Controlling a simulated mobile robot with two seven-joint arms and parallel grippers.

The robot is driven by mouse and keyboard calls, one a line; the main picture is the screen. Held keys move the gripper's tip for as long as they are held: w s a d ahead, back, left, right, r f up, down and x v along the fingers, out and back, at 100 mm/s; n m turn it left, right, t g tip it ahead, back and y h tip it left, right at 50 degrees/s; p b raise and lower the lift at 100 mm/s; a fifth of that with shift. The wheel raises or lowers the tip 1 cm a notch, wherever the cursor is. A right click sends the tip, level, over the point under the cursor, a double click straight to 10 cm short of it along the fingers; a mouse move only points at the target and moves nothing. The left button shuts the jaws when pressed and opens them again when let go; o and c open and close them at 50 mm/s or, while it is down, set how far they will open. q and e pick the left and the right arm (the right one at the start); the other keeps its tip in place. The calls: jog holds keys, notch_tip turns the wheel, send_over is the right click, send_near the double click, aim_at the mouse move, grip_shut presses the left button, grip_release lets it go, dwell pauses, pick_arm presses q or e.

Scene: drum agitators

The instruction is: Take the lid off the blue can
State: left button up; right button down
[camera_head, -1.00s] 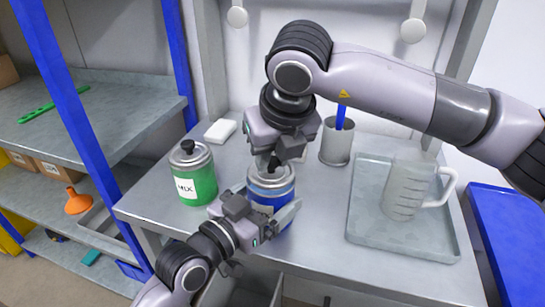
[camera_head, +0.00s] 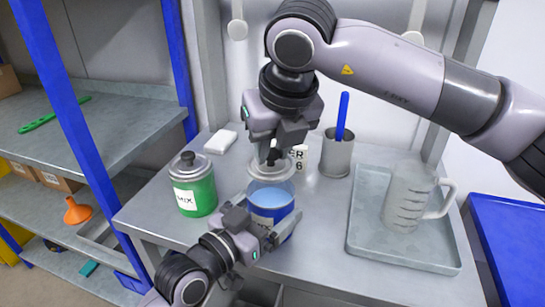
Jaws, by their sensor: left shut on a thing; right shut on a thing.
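The blue can (camera_head: 268,222) stands on the grey bench, its upper part showing blue inside below a clear or pale band. Its grey lid (camera_head: 271,171) is raised just above the can's mouth; the exact gap is hard to tell. My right gripper (camera_head: 273,154) comes from above and is shut on the lid by its dark knob. My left gripper (camera_head: 262,234) is shut on the can's body from the front and hides part of its lower side.
A green can (camera_head: 198,192) with a MIX label and its lid on stands left. Behind are a white block (camera_head: 221,141), a white labelled item (camera_head: 300,158) and a grey cup (camera_head: 336,157) with a blue stick. A tray (camera_head: 366,240) holds a clear jug (camera_head: 407,200) on the right.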

pick_arm(q)
jog(key=o, duration=1.2)
jog(key=shift+c, duration=0.2)
